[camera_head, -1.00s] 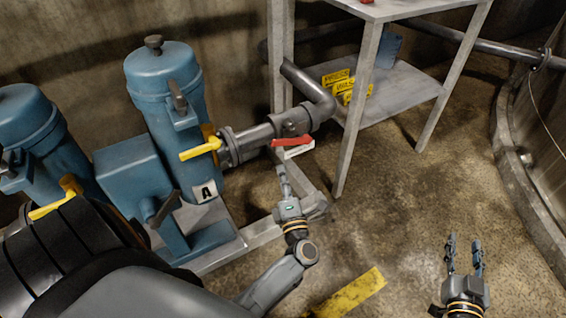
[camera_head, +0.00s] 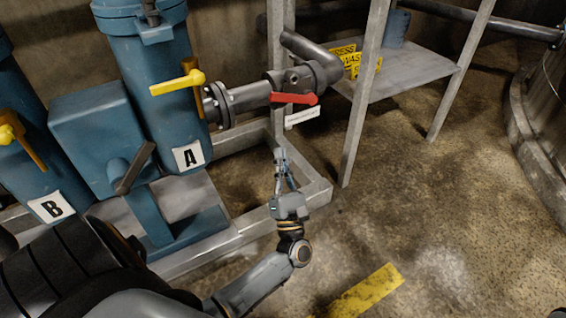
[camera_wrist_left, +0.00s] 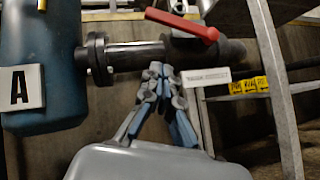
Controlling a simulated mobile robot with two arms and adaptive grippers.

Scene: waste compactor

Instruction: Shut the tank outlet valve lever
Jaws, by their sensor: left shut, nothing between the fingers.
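A red lever (camera_head: 294,99) sits on the dark outlet pipe (camera_head: 248,96) right of the blue tank marked A (camera_head: 153,70). It lies roughly level along the pipe, and it also shows in the left wrist view (camera_wrist_left: 183,23). A white label (camera_head: 301,116) is just below it, its text too small to read. A yellow lever (camera_head: 178,83) sits on tank A, also roughly level. My left gripper (camera_head: 280,156) is shut and empty, below the red lever and apart from it. In the left wrist view its fingertips (camera_wrist_left: 160,72) point up toward the pipe.
A metal shelf frame (camera_head: 365,100) stands right of the pipe, with yellow signs (camera_head: 352,62) on its lower shelf. A blue tank marked B (camera_head: 30,160) is at the left. A low grey base beam (camera_head: 240,231) runs below my left gripper.

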